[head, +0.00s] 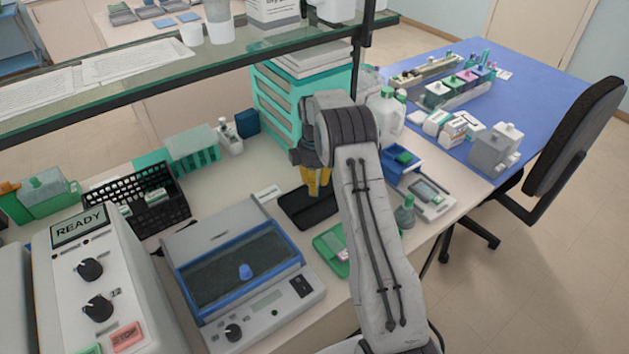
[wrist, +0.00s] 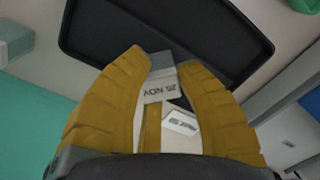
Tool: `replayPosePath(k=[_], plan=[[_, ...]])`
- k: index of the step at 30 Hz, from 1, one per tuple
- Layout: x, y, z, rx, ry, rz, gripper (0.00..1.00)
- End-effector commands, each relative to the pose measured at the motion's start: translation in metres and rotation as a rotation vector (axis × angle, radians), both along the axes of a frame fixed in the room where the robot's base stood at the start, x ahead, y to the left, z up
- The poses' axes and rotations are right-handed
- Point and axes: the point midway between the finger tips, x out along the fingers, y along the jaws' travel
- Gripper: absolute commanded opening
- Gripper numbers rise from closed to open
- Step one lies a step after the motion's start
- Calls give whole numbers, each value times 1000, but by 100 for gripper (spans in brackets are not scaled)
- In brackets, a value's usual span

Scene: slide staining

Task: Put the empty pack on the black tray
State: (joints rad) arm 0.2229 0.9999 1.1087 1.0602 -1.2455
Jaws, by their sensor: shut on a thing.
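My gripper (head: 317,188) has yellow fingers and hangs over the black tray (head: 298,213), which lies flat on the bench. In the wrist view the fingers (wrist: 163,70) are shut on a small grey and white pack (wrist: 160,90) marked "25 NOV". The pack overlaps the near edge of the black tray (wrist: 240,50) in that view; its height above the tray is hard to judge. In the head view the fingers and arm hide the pack and part of the tray.
A white label card (head: 268,192) lies on the bench beside the tray. A green tray (head: 332,252) and a blue-lidded device (head: 240,262) are near. A teal drawer cabinet (head: 280,100) stands behind. A glass shelf (head: 120,75) crosses above the bench.

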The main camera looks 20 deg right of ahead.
Motion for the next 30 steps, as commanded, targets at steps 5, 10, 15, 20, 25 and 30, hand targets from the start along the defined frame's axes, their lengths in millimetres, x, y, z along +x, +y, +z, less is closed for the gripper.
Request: replayPosePath(k=[5, 10, 15, 20, 25, 30], plan=[[0, 0, -1, 0, 0, 0, 0], [0, 0, -2, 0, 0, 0, 38], [0, 0, -2, 0, 0, 0, 52], [0, 0, -2, 0, 0, 0, 52], [0, 0, 2, 0, 0, 0, 52], [1, -1, 18, -1, -3, 0, 52]])
